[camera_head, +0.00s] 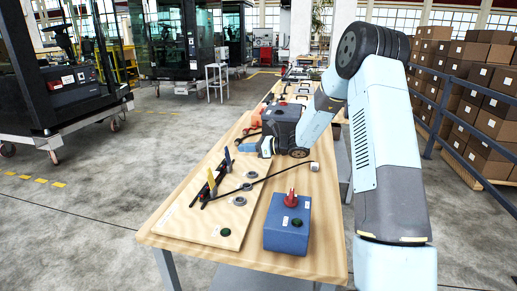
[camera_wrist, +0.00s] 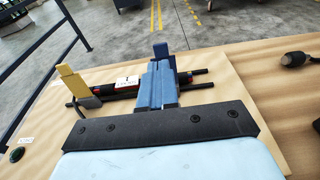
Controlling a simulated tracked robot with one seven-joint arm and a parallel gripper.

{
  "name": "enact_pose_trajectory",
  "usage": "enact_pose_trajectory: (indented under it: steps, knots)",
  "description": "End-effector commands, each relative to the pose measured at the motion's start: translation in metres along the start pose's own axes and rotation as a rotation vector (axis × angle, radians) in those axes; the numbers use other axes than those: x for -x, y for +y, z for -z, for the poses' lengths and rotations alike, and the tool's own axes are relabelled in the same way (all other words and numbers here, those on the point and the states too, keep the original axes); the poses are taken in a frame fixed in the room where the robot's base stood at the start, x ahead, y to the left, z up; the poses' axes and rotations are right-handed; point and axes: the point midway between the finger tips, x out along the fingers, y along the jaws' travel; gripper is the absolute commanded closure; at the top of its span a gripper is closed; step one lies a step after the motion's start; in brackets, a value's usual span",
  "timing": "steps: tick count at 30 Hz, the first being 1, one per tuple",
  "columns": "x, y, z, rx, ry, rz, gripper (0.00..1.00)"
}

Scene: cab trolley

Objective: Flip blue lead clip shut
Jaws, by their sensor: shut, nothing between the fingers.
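The blue lead clip (camera_head: 228,158) stands on the wooden board, with its narrow flap standing upright. In the wrist view the blue clip's flap (camera_wrist: 160,50) shows just beyond my fingertips; its lower part is hidden behind them. My gripper (camera_head: 246,148) is shut and empty, close to the clip on its right side in the head view. Its blue fingers show in the wrist view (camera_wrist: 158,72); I cannot tell whether they touch the clip. Dark leads (camera_wrist: 120,88) with a white label run across the board by the clips.
A yellow clip (camera_head: 212,182) stands upright nearer on the board (camera_head: 180,222). A blue box (camera_head: 287,225) with a red knob sits at the table's front right. A long dark rod (camera_head: 270,178) lies across the board. A dark case (camera_head: 283,127) stands behind my wrist.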

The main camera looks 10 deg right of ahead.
Motion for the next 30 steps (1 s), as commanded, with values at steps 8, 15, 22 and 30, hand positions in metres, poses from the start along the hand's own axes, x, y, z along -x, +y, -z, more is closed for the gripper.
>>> enact_pose_trajectory:
  steps: [8, 15, 22, 30]
  knots:
    - [-0.038, 0.001, 0.0, 0.0, 0.0, -0.002, 1.0]
    - [-0.048, 0.0, 0.0, 0.0, 0.001, 0.0, 1.0]
    - [-0.049, 0.0, 0.0, 0.0, 0.0, 0.0, 1.0]
    - [-0.045, -0.003, -0.001, 0.0, 0.022, 0.006, 1.0]
